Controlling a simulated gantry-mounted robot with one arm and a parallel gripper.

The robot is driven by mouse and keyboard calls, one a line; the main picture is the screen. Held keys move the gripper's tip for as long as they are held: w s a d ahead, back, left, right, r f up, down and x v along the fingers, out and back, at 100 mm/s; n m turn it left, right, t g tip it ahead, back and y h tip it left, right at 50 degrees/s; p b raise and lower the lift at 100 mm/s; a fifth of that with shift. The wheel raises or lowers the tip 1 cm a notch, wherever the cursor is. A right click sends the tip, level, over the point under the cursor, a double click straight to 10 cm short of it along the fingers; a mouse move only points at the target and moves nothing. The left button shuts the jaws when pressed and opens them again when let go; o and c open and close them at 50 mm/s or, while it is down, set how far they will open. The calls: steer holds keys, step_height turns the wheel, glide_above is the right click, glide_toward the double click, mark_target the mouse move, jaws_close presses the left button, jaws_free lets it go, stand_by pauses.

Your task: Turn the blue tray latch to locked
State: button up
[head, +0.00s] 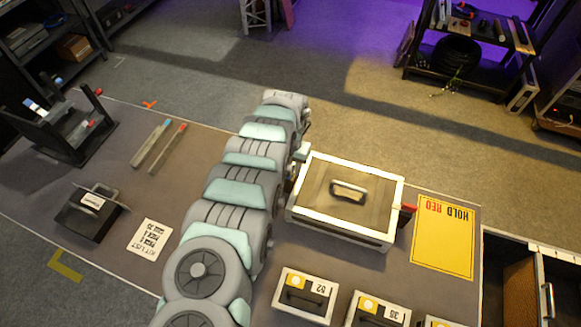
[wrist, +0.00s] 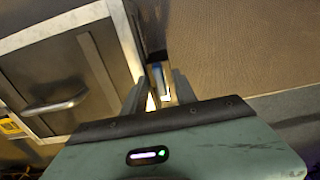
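The tray is a box with a pale frame, a brown lid and a handle; its pale rim (head: 352,232) shows right of my arm in the head view, and its frame (wrist: 55,30) fills the left of the wrist view. A small blue piece, apparently the blue latch (wrist: 157,72), stands beside the tray's edge in the wrist view. My gripper (wrist: 160,86) has its two fingers apart, one on each side of this piece; I see no clear contact. In the head view my arm hides the blue latch and my fingers. How far the latch is turned is unclear.
A red latch (head: 408,213) sits on the tray's right side. A yellow "HOLD RED" sheet (head: 443,240) lies right of it. Labelled bins (head: 304,296) stand along the front. A dark rack (head: 62,130), two rods (head: 163,148) and a dark caddy (head: 88,215) are left of my arm.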

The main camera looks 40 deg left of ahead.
steer(key=shift+c, duration=0.3)
jaws_close()
steer(key=shift+m, duration=0.3)
steer(key=m+p, duration=0.1)
steer(key=m, duration=0.2)
steer(key=shift+m, duration=0.4)
steer(key=m, duration=0.4)
steer(key=shift+m, duration=0.3)
steer(key=m, duration=0.4)
steer(key=shift+m, duration=2.5)
